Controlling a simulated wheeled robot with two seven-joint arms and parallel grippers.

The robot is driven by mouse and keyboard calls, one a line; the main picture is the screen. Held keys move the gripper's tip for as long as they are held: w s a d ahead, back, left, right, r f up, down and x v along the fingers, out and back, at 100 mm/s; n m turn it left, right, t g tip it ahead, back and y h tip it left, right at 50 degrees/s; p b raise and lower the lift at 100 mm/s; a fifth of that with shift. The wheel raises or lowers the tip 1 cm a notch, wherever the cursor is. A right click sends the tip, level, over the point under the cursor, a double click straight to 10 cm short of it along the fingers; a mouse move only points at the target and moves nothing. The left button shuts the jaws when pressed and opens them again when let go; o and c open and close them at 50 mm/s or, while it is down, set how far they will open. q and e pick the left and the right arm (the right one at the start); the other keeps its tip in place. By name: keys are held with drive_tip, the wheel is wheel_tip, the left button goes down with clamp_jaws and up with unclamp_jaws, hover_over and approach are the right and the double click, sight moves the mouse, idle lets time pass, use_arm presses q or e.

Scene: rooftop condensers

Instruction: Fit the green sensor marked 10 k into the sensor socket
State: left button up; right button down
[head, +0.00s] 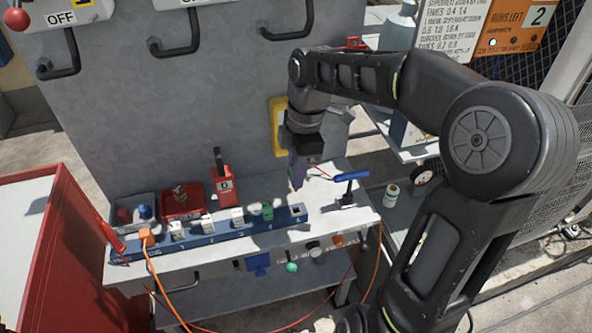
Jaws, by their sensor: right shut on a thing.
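My right gripper (298,172) points down above the right part of the grey bench. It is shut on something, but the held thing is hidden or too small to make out. A small green block (267,211) sits on the long blue rail (190,238), left of and below the gripper; I cannot read a mark on it. A dark square opening (297,208) shows at the rail's right end, below the gripper. I cannot tell for sure that it is the sensor socket. My left gripper is not in view.
White blocks (207,223) and an orange plug (146,237) with a cable sit along the rail. A red tray (182,203), a red device (223,182) and a blue-handled tool (350,176) stand nearby.

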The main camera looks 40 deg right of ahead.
drive_tip(key=shift+r+p, duration=1.65)
drive_tip(key=shift+r, duration=0.35)
drive_tip(key=c, duration=1.8)
unclamp_jaws()
clamp_jaws()
